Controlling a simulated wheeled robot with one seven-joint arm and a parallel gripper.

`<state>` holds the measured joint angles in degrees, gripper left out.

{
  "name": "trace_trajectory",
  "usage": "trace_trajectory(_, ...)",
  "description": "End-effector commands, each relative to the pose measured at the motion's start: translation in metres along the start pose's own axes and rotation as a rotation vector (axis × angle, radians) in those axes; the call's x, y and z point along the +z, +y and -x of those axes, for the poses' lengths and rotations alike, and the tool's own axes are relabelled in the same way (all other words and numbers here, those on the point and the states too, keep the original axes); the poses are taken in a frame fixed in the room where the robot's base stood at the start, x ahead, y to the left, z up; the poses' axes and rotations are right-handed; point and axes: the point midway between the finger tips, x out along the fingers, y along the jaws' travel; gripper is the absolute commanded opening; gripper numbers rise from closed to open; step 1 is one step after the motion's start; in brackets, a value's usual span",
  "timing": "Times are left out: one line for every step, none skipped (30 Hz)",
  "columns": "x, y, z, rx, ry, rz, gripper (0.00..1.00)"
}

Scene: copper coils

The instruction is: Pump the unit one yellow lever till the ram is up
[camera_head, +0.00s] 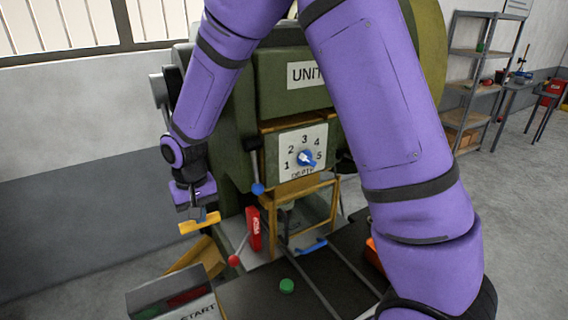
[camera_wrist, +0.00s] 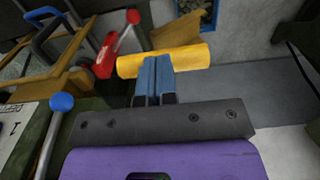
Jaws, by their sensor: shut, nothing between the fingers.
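The yellow lever (camera_head: 199,223) shows as a short yellow bar at the left side of the green unit one machine (camera_head: 240,110). In the wrist view the yellow lever (camera_wrist: 188,58) lies crosswise at the fingertips. My gripper (camera_head: 198,213) is just above it in the head view. In the wrist view my gripper (camera_wrist: 154,64) has its blue fingers shut together, with nothing between them, and overlapping the near edge of the bar. I cannot tell whether they touch it. The ram is not clearly visible.
A depth dial (camera_head: 306,158) with a blue knob faces front. A blue-knobbed lever (camera_head: 257,188) and a red block with a red-knobbed lever (camera_head: 234,260) stand close to the gripper. A yellow guard frame (camera_head: 330,205) is on the machine front. A START panel (camera_head: 180,300) is below. Shelves (camera_head: 485,75) stand at right.

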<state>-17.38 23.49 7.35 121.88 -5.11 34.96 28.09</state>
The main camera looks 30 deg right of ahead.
Motion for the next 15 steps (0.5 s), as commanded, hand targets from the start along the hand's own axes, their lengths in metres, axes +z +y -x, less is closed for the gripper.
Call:
trace_trajectory(0.0,0.0,-0.001,0.001,-0.001,0.0,0.0)
trace_trajectory(0.0,0.0,-0.001,0.001,-0.001,0.0,0.0)
trace_trajectory(0.0,0.0,-0.001,0.0,-0.001,0.0,0.0)
trace_trajectory(0.0,0.0,-0.001,0.0,-0.001,0.0,0.0)
trace_trajectory(0.0,0.0,-0.001,0.0,-0.001,0.0,0.0)
trace_trajectory(0.0,0.0,-0.001,0.0,-0.001,-0.001,0.0)
trace_trajectory(0.0,0.0,-0.001,0.0,-0.001,-0.001,0.0)
trace_trajectory(0.0,0.0,-0.001,0.0,-0.001,-0.001,0.0)
trace_trajectory(-0.001,0.0,-0.002,0.0,-0.001,-0.001,0.0)
trace_trajectory(-0.002,0.0,-0.003,0.0,-0.001,-0.001,0.0)
trace_trajectory(-0.003,0.0,-0.004,0.0,-0.001,-0.001,0.0)
trace_trajectory(-0.005,0.0,-0.006,0.0,-0.001,-0.001,0.0)
trace_trajectory(-0.007,0.0,-0.008,0.0,-0.001,-0.001,0.0)
trace_trajectory(-0.009,0.0,-0.011,0.0,-0.001,-0.001,0.0)
trace_trajectory(-0.012,0.0,-0.014,0.0,0.0,-0.001,0.0)
